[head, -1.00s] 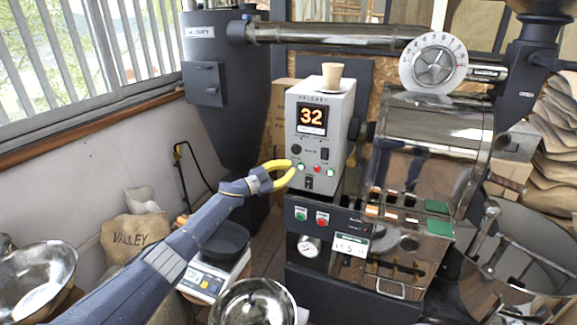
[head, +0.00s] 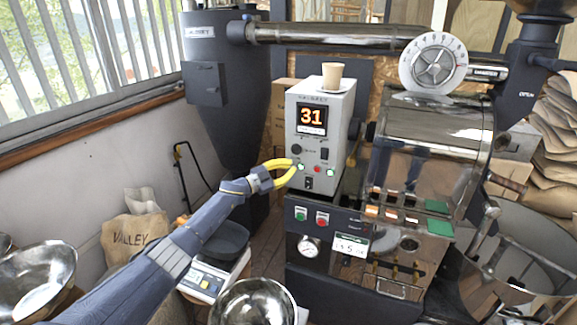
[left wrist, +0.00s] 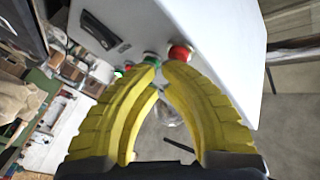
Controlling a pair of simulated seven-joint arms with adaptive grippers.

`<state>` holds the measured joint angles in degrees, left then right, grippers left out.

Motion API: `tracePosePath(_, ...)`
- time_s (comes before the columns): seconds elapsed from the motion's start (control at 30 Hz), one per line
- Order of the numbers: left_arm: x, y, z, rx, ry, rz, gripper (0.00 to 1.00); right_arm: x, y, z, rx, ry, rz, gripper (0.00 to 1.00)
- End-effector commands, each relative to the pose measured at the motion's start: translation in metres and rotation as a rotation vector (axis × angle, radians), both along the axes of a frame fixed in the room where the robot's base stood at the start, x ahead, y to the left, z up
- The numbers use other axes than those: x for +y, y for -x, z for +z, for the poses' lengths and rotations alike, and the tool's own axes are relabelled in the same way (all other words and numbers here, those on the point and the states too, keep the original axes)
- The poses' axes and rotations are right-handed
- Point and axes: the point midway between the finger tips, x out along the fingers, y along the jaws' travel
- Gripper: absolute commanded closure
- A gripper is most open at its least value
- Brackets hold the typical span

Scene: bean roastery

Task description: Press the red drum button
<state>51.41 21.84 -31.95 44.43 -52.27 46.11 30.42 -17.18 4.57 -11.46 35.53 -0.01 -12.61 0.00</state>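A dark panel below has a green button (head: 300,214) and another red button (head: 322,218). I cannot read which red one is the drum button. My left gripper (head: 294,168), with yellow fingers, is shut and empty at the left of the box's button row. In the left wrist view, its fingertips (left wrist: 162,66) are close to a green button (left wrist: 151,58) and a red button (left wrist: 180,52); contact is unclear. My right gripper is out of view.
A paper cup (head: 332,76) stands on the box. The metal roaster drum (head: 425,150) is right of it. A scale (head: 203,281) and a metal bowl (head: 252,303) sit below my left arm. A dark hopper (head: 228,90) stands behind.

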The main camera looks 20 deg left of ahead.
Motion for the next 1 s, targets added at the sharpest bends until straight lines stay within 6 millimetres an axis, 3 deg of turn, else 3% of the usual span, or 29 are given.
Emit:
tracePosePath(0.73,-0.0009,-0.0049,0.0004,0.000,0.001,-0.001,1.00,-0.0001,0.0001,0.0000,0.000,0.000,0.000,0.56)
tracePosePath(1.0,0.0009,0.0042,-0.0001,0.000,0.000,0.000,1.00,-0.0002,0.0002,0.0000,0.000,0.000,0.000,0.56)
